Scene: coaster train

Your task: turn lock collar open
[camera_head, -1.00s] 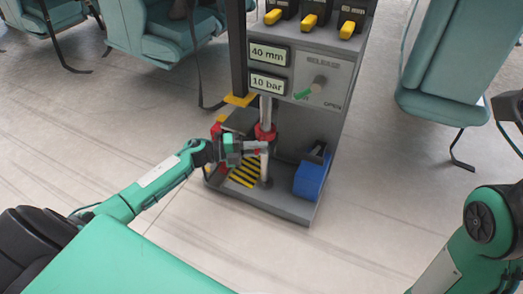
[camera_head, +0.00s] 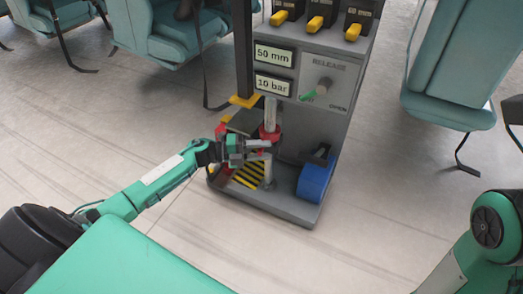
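The red collar (camera_head: 270,133) sits around the upright metal rod (camera_head: 270,112) in the lower bay of the grey machine, and I take it to be the lock collar. My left gripper (camera_head: 264,150) is at the rod just below the collar. Its two grey fingers look spread apart, one above the other. I cannot tell whether they touch the rod or collar. The RELEASE knob (camera_head: 322,86) is on the panel above, with a green pointer (camera_head: 308,95) to its lower left and the word OPEN at its lower right. My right gripper is out of view.
The displays read 50 mm (camera_head: 274,55) and 10 bar (camera_head: 272,84). Yellow-tipped levers (camera_head: 316,23) line the top. Teal seats (camera_head: 452,70) flank the machine; the floor in front is clear.

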